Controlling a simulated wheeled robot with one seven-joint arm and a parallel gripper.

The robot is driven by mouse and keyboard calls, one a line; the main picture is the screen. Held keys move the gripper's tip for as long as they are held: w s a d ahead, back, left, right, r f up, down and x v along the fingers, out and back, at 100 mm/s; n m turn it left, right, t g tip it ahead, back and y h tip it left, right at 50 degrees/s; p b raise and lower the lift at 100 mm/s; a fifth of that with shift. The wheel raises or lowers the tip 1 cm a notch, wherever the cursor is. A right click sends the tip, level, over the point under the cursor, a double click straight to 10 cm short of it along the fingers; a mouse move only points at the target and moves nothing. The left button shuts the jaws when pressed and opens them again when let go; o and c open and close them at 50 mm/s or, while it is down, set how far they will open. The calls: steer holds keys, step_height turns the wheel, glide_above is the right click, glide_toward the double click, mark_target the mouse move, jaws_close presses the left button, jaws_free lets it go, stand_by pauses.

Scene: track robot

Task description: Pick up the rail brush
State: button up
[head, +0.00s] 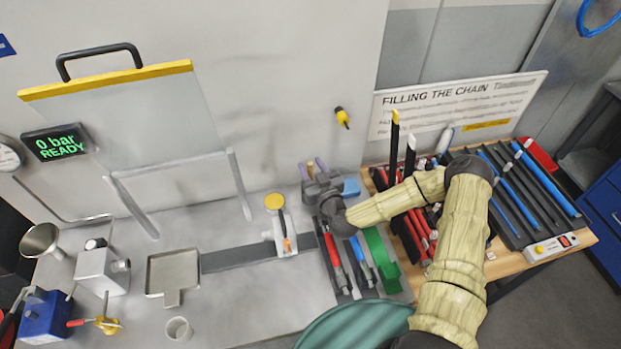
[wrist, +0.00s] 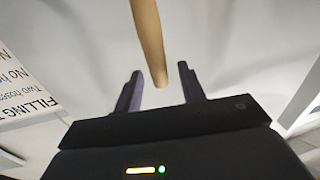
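In the wrist view a tan, wood-coloured rod (wrist: 148,40), which looks like the rail brush's handle, comes down from the top edge. Its rounded end lies in the gap between my fingertips, with space on both sides. My gripper (wrist: 158,82) is open, its two dark purple fingers apart. In the head view my gripper (head: 316,168) is near the wall at the back of the bench, above the tool tray. I cannot make out the brush there. Its head is out of the wrist view, and whether the rod is level with the fingertips is unclear.
A tool tray (head: 328,287) with red, blue and green items lies below my gripper. A light-blue block (head: 351,187) is close on its right. A yellow-topped fixture (head: 275,202) stands to the left on the rail (head: 235,257). A sign board (head: 455,105) stands behind the wooden table.

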steer(key=shift+w+a, duration=0.25)
steer(key=shift+w, duration=0.3)
jaws_close()
